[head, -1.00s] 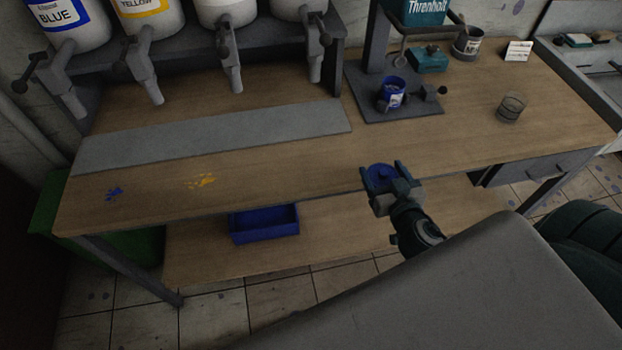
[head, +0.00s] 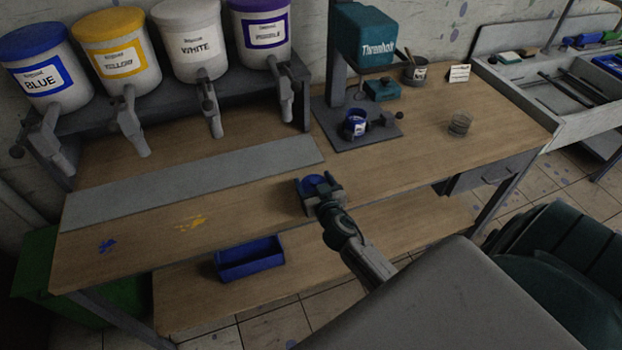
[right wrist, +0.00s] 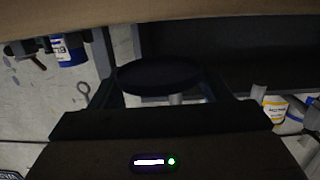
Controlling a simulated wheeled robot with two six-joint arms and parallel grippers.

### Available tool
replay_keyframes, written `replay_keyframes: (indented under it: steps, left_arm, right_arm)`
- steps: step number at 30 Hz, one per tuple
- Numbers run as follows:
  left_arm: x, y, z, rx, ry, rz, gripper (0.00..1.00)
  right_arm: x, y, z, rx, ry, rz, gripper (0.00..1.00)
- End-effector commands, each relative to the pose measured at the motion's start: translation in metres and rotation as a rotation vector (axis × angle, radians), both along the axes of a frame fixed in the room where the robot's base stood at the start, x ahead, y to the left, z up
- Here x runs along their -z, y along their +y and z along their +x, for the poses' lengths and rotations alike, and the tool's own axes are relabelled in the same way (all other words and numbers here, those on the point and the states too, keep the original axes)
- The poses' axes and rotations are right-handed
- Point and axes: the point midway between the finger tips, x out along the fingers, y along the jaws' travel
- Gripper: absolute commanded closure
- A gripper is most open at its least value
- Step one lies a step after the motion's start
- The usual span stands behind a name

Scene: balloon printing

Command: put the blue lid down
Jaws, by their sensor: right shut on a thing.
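The blue lid (head: 314,182) is a small round disc between the fingers of my right gripper (head: 319,185). My right gripper is shut on it, over the front part of the wooden bench (head: 250,215). In the right wrist view the lid (right wrist: 158,77) is a dark disc between the two fingers. The gap between lid and bench top is hard to tell. A small blue-labelled can (head: 356,124) stands upright on the base of the teal mixing machine (head: 366,35), behind the gripper and apart from it. My left gripper is out of view.
A grey strip (head: 190,183) lies along the bench. Paint dispensers, including the blue one (head: 42,75), stand at the back left. A blue bin (head: 250,260) sits on the lower shelf. Bare wood surrounds the gripper.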

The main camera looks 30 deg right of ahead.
Motion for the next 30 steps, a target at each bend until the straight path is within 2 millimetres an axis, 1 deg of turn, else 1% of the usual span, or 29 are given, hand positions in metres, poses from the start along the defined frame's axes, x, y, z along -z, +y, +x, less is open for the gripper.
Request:
replay_keyframes:
  steps: [1, 5, 8, 9, 12, 15, 18, 25, 29, 30]
  left_arm:
    - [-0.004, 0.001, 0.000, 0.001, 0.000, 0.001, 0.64]
    - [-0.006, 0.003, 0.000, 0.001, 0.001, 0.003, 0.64]
    - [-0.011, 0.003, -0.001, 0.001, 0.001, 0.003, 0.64]
    - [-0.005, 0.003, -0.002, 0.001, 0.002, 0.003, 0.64]
    - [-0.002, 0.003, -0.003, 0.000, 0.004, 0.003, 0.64]
    - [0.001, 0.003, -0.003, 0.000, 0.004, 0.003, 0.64]
    - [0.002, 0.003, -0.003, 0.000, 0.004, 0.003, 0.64]
    - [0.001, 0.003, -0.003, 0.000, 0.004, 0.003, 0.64]
    - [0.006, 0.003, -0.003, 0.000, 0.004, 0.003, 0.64]
    - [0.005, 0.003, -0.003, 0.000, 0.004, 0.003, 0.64]
  right_arm:
    - [-0.001, -0.002, 0.007, 0.001, 0.000, 0.000, 0.50]
    - [0.001, -0.003, 0.016, 0.001, 0.000, 0.000, 0.50]
    - [0.001, -0.006, 0.027, 0.000, 0.000, 0.000, 0.50]
    - [0.012, -0.005, 0.024, 0.001, 0.003, 0.000, 0.50]
    - [0.026, -0.005, 0.024, 0.001, 0.003, -0.001, 0.50]
    - [0.035, -0.005, 0.024, 0.000, 0.001, 0.000, 0.50]
    - [0.039, -0.005, 0.024, 0.000, 0.001, 0.001, 0.50]
    - [0.038, -0.005, 0.024, 0.000, 0.000, 0.000, 0.50]
    - [0.042, -0.005, 0.024, 0.000, 0.000, 0.001, 0.50]
    - [0.041, -0.005, 0.024, 0.000, 0.000, 0.001, 0.25]
